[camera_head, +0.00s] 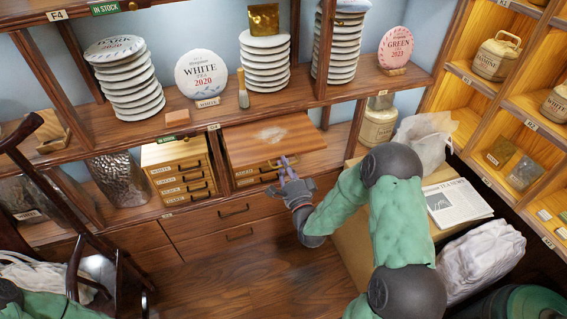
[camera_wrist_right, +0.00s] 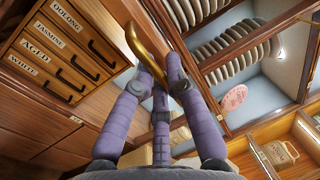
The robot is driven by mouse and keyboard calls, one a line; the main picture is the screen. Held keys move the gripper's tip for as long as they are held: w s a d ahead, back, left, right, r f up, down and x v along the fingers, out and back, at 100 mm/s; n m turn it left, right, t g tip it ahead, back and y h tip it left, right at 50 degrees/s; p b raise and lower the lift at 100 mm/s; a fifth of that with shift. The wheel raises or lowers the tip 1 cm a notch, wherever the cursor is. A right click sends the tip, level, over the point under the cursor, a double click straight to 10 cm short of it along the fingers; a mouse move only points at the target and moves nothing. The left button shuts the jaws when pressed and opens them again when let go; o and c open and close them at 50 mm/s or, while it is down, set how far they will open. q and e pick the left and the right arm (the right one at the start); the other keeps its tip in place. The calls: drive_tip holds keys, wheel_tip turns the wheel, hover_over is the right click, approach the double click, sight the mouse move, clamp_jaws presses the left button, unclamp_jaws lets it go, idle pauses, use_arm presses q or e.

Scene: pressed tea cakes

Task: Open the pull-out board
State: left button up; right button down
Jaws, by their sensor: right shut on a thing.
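The pull-out board (camera_head: 268,141) is a flat reddish-brown wooden panel with a pale worn patch, in the shelf unit below the white tea display. It juts forward over the small drawers in the head view. My right gripper (camera_head: 286,167) is at its front edge, with its purple fingers closed. In the right wrist view, the right gripper's fingers (camera_wrist_right: 162,75) are shut on a curved brass handle (camera_wrist_right: 138,48). The fingers hide part of the handle. My left gripper is out of view; only a bit of the left arm shows at the lower left.
Labelled small drawers (camera_head: 181,176) stand left of the board. Wide lower drawers (camera_head: 232,214) are shut below. A wooden chair (camera_head: 95,265) stands at the left. A table with a newspaper (camera_head: 456,202) and wrapped bundles is at the right. The floor (camera_head: 262,278) in front is clear.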

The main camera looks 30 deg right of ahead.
drive_tip(key=c, duration=1.2)
unclamp_jaws()
drive_tip(key=shift+c, duration=0.2)
drive_tip(key=v, duration=1.2)
drive_tip(key=shift+w+f, duration=0.1)
